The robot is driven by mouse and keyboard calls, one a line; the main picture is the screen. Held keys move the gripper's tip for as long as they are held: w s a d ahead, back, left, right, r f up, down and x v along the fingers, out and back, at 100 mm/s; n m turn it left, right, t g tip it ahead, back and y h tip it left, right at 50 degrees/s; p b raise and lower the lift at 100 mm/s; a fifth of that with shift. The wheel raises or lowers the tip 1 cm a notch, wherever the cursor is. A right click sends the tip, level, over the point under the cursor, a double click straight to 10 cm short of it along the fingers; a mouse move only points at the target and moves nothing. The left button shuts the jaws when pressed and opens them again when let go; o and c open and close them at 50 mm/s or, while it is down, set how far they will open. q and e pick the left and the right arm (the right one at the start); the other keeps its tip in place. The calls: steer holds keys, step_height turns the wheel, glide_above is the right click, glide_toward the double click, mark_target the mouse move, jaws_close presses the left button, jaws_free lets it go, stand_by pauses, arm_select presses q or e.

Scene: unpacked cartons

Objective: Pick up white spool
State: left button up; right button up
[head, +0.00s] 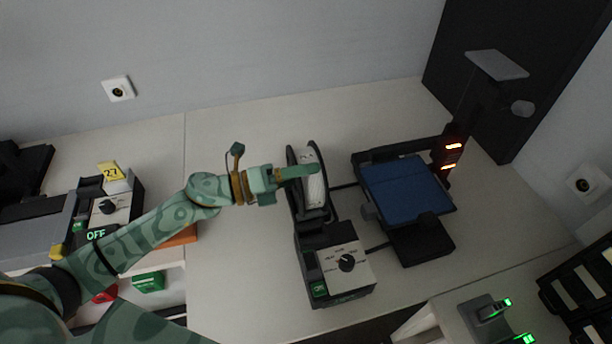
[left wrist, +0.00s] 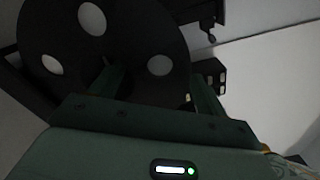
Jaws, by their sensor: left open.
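The white spool (head: 315,190) stands upright between dark round side flanges, on the black unit with a dial (head: 345,262) in the middle of the head view. My left gripper (head: 300,172) is at the upper part of the spool, its fingers reaching over it from the left. In the left wrist view, a dark disc with round holes (left wrist: 122,42), apparently the spool's flange, fills the upper left. My left gripper's two fingers (left wrist: 158,88) are apart in front of it. Whether they touch the spool cannot be told. My right gripper is not in view.
A 3D printer with a blue bed (head: 405,187) stands just right of the spool. Another dial unit with a yellow 27 tag (head: 112,172) is at the left. A grey device with green lights (head: 490,310) is at the lower right. The table behind the spool is clear.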

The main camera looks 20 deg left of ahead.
mark_target(310, 160)
arm_select(q)
steer(key=shift+x, duration=0.95)
steer(key=c, duration=1.4)
steer(key=shift+r, duration=0.55)
step_height(310, 160, up, 3)
steer(key=shift+f+p, duration=0.15)
steer(key=shift+p, duration=0.6)
steer(key=s+d+r+p, duration=0.1)
steer(key=s+r, duration=0.2)
steer(key=s, duration=0.1)
steer(key=s+d+r+p, duration=0.1)
steer(key=s+r+p, duration=0.1)
steer(key=s, duration=0.3)
steer(key=s+d+r+p, duration=0.1)
steer(key=s+r+p, duration=0.1)
steer(key=s+r, duration=0.2)
steer(key=shift+s+r, duration=0.15)
steer(key=shift+s, duration=0.25)
steer(key=shift+w, duration=0.1)
